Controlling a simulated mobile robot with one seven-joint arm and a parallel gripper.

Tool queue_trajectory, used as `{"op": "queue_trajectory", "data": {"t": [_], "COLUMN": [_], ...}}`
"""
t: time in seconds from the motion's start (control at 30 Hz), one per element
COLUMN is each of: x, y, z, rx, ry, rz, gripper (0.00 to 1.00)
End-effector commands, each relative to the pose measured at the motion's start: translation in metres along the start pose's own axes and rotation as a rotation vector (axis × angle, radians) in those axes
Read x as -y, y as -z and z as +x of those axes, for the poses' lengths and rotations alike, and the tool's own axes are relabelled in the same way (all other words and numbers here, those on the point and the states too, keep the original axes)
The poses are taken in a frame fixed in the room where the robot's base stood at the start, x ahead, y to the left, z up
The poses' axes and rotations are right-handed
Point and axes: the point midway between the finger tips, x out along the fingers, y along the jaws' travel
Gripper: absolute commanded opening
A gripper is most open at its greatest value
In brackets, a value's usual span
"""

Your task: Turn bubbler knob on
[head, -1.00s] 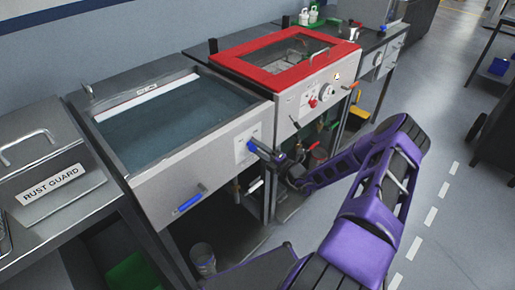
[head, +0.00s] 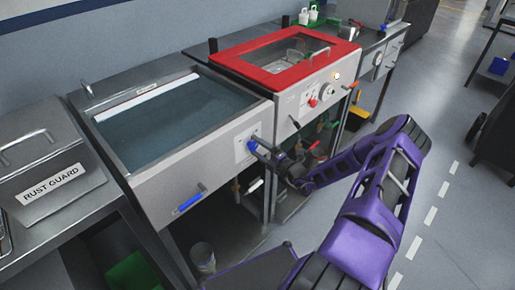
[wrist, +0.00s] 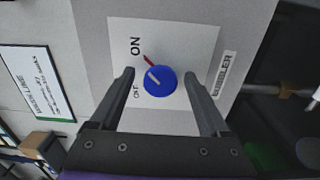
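A small red mark lies on the plate near ON. In the head view the knob (head: 252,145) is on the front of the water tank (head: 165,180). My gripper (wrist: 160,74) is open, with one finger on each side of the knob and gaps visible between. In the head view my gripper (head: 262,149) is right at the knob.
A blue-handled valve (head: 188,203) projects from the tank front at lower left. The red-framed cabinet (head: 285,55) with its own knobs stands to the right. Pipes and coloured valve handles sit below it. Open floor (head: 445,225) lies to the right.

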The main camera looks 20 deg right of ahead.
Motion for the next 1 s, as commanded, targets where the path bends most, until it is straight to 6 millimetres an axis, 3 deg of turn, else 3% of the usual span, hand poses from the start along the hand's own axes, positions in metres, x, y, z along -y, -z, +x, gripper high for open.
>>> {"op": "queue_trajectory", "data": {"t": [0.27,0.43,1.0], "x": [0.001,0.001,0.000], "y": [0.000,-0.001,-0.001], "z": [-0.001,-0.015,-0.143], "rx": [-0.001,0.001,0.002], "ry": [0.002,0.003,0.002], "rz": [0.000,-0.001,0.000], "gripper": [0.81,0.81,0.81]}}
